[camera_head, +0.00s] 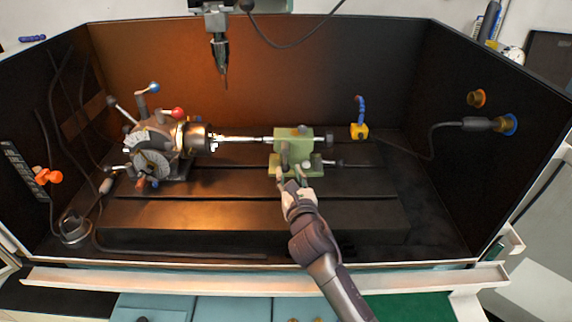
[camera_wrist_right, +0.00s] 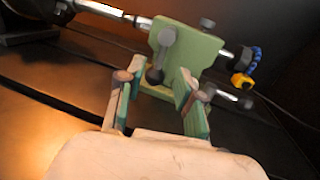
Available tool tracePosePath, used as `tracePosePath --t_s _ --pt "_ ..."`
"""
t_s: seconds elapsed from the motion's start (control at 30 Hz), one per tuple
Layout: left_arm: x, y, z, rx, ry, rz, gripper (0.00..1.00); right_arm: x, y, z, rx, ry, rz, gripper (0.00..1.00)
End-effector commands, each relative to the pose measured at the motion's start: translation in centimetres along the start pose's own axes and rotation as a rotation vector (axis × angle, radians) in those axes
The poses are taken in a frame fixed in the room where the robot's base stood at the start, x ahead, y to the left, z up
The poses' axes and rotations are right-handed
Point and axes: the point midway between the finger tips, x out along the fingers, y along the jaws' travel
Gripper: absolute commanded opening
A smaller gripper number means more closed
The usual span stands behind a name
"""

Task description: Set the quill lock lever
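The green tailstock (camera_head: 293,145) stands on the slotted bed, and it also fills the upper middle of the right wrist view (camera_wrist_right: 192,56). A grey lever with a round end hangs on its front face (camera_wrist_right: 161,58); I take it for the quill lock lever, and it also shows in the head view (camera_head: 284,156). My right gripper (camera_head: 291,180) is in front of the tailstock. Its fingers are apart and empty in the wrist view (camera_wrist_right: 156,88), with the lever's ball appearing between them. Whether they touch it cannot be told. My left gripper is out of view.
A second lever (camera_wrist_right: 232,97) sticks out low on the tailstock's right. The indexing head (camera_head: 160,145) with coloured-knob levers stands left, a bright shaft (camera_head: 240,139) running to the tailstock. A spindle with a tool (camera_head: 220,55) hangs above. The bed's front is clear.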

Motion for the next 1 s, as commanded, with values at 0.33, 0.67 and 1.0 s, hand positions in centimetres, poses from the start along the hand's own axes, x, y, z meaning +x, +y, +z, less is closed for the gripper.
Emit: tracePosePath --t_s 0.33,0.67,1.0 --pt "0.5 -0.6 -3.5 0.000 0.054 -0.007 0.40 4.2 0.0 -0.1 0.002 0.001 0.000 0.36" --pt "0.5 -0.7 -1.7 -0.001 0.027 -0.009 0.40 4.5 0.0 -0.1 0.002 0.001 0.000 0.34" --pt "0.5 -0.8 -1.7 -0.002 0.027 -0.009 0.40 4.5 0.0 -0.1 0.002 0.002 0.000 0.00"
